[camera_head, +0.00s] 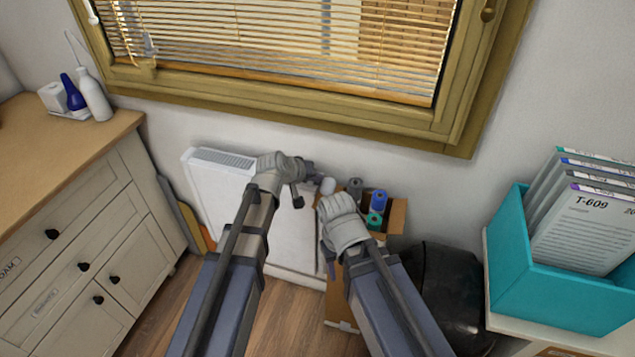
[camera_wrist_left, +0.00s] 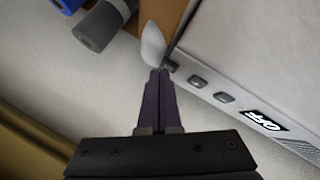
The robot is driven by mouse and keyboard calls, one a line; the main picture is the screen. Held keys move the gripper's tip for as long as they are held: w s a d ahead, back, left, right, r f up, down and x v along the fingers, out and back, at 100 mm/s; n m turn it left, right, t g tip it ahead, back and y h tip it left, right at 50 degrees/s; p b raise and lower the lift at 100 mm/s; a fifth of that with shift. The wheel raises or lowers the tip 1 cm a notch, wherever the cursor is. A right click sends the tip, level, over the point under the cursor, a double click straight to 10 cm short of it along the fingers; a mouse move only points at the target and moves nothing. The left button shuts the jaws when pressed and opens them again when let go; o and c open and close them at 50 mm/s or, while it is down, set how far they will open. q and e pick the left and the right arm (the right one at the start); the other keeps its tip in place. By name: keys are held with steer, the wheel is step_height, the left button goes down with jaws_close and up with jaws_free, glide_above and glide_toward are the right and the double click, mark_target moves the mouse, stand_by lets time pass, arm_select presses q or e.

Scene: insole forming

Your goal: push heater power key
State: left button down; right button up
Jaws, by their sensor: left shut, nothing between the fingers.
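The white heater (camera_head: 225,200) stands against the wall below the window. In the left wrist view, the top edge of the heater (camera_wrist_left: 240,42) carries a row of dark keys and a display (camera_wrist_left: 265,120) that reads OFF, upside down. My left gripper (camera_head: 312,170) is at the heater's top right end. In the left wrist view, its purple fingers (camera_wrist_left: 160,72) are shut and empty, with the tips right beside the end key (camera_wrist_left: 171,66). I cannot tell whether they touch it. My right wrist (camera_head: 342,222) is right of the heater; its fingers are not clear.
A cardboard box (camera_head: 397,215) with several rolls stands just right of the heater. A black rounded object (camera_head: 445,290) is further right. A wooden-topped cabinet (camera_head: 60,140) is at left, and a teal file box (camera_head: 560,300) at right.

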mark_target(316, 186)
arm_select(q)
steer(key=shift+r+p, duration=0.55)
steer(key=shift+p, duration=0.05)
step_height(316, 186, up, 6)
steer(key=p, duration=0.6)
stand_by(0.4)
steer(key=shift+s, duration=0.1)
